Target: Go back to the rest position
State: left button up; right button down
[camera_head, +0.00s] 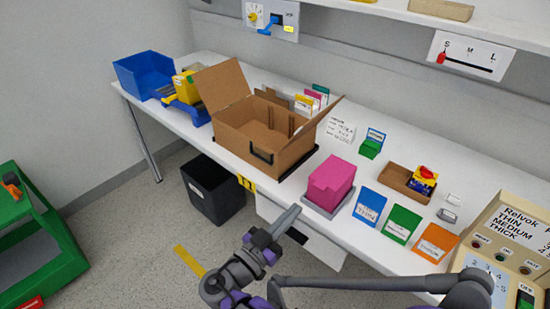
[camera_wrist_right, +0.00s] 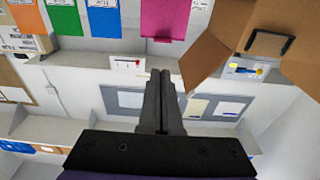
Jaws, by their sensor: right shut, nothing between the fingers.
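My right gripper (camera_head: 295,212) is in front of the white table's front edge, left of the magenta box. Its fingers show shut and empty in the right wrist view (camera_wrist_right: 160,78), touching nothing that I can see. My right arm comes in from the lower right of the head view. My left gripper is in neither view. A wall panel (camera_head: 272,17) with a yellow dial and a blue lever is at the top, well away from the gripper; it also shows in the right wrist view (camera_wrist_right: 247,68).
On the table (camera_head: 365,238) stand an open cardboard box (camera_head: 240,132), a magenta box (camera_head: 330,182), several coloured cards and a beige control machine (camera_head: 510,235) at right. A black bin (camera_head: 213,190) and a green cart (camera_head: 35,240) stand on the floor at left.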

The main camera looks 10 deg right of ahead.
jog(key=s+d+f+n+g+y, duration=0.1)
jog(key=s+d+f+g, duration=0.1)
jog(key=d+f, duration=0.1)
jog(key=s+d+f+n+g+y, duration=0.2)
jog(key=d, duration=0.2)
jog(key=s+d+f+n+g+y, duration=0.2)
jog(key=d+f, duration=0.1)
jog(key=d, duration=0.1)
jog(key=shift+d+f, duration=0.15)
jog(key=shift+f, duration=0.2)
jog(key=s+a+f+n+g+y, duration=0.1)
jog(key=s+a+f+n+y, duration=0.15)
jog(key=s+y, duration=0.3)
jog(key=s+a+f+n+g+y, duration=0.1)
jog(key=s+a+f+n+y, duration=0.2)
jog(key=s, duration=0.4)
pick_arm(q)
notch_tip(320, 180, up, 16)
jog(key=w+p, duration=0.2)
jog(key=p, duration=1.2)
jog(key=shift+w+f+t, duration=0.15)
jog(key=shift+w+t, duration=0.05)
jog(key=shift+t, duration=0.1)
pick_arm(e)
jog(key=w+d+r+t+y, duration=0.1)
jog(key=w+r, duration=0.2)
jog(key=r, duration=1.2)
jog(key=shift+r, duration=0.2)
